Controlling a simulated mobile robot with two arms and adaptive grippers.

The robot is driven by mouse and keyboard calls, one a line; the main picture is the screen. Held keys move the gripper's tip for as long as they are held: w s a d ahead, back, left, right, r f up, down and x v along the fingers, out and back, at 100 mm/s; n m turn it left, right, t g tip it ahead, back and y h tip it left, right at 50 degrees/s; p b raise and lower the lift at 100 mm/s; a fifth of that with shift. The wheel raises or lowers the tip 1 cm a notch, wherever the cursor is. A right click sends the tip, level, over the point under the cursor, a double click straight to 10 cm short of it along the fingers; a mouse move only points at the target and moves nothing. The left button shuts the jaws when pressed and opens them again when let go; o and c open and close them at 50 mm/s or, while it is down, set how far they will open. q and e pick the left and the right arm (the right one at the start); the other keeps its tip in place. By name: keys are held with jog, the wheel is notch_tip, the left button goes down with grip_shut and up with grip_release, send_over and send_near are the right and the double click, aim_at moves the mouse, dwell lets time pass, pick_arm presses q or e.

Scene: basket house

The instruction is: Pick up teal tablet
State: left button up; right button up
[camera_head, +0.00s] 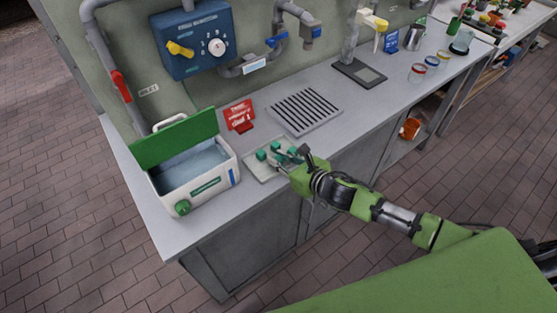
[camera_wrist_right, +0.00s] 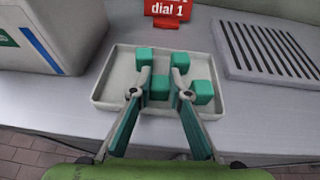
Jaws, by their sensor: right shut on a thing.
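Several teal tablets, block-shaped, are at the pale shallow tray (camera_wrist_right: 112,75) on the counter. My right gripper (camera_wrist_right: 161,82) reaches over the tray's near side, shut on a teal tablet (camera_wrist_right: 159,91) between its fingertips. Another tablet (camera_wrist_right: 145,55) is just beyond the left finger, one (camera_wrist_right: 181,60) is beyond the right finger, and one (camera_wrist_right: 202,91) lies to the right. In the head view my right gripper (camera_head: 285,161) partly hides the tray (camera_head: 256,170) and the held tablet. I cannot tell whether the held tablet is clear of the tray. My left gripper is not in view.
A white box (camera_head: 205,195) with water and an open green lid (camera_head: 175,141) stands left of the tray. A red sign (camera_head: 239,116) is behind it, and a slotted grate (camera_head: 304,111) lies to the right. A blue dial panel (camera_head: 195,42) is on the wall.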

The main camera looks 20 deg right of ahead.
jog(key=shift+r, duration=0.8)
jog(key=s+a+r+b, duration=0.2)
jog(key=s+a+r, duration=0.4)
jog(key=s+r, duration=0.5)
jog(key=shift+s+r+b, duration=0.2)
jog(key=shift+s+b, duration=0.1)
jog(key=shift+s, duration=0.55)
jog(key=shift+d, duration=0.1)
